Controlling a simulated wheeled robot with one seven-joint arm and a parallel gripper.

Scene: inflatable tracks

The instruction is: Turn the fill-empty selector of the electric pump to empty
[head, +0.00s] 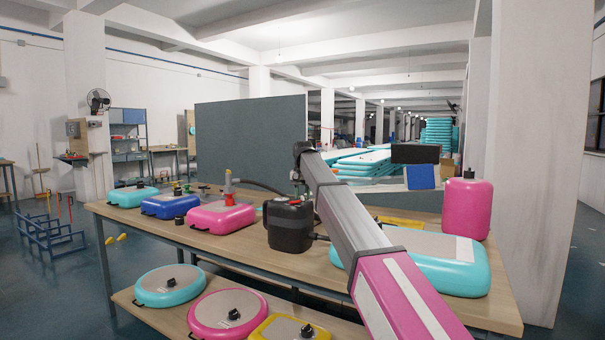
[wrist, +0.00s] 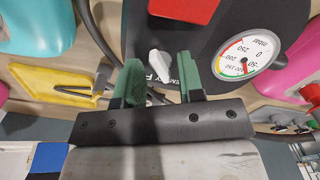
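My gripper (wrist: 160,78) has two green fingers, set apart on either side of the knob, with gaps showing. Whether the fingertips are level with the knob or still above it, I cannot tell.
A round pressure gauge (wrist: 247,54) and a red part (wrist: 184,9) are close to the fingers on the pump. A pink inflatable (head: 220,216) stands left of the pump, a large teal one (head: 440,262) to its right. A dark hose (head: 262,186) runs behind.

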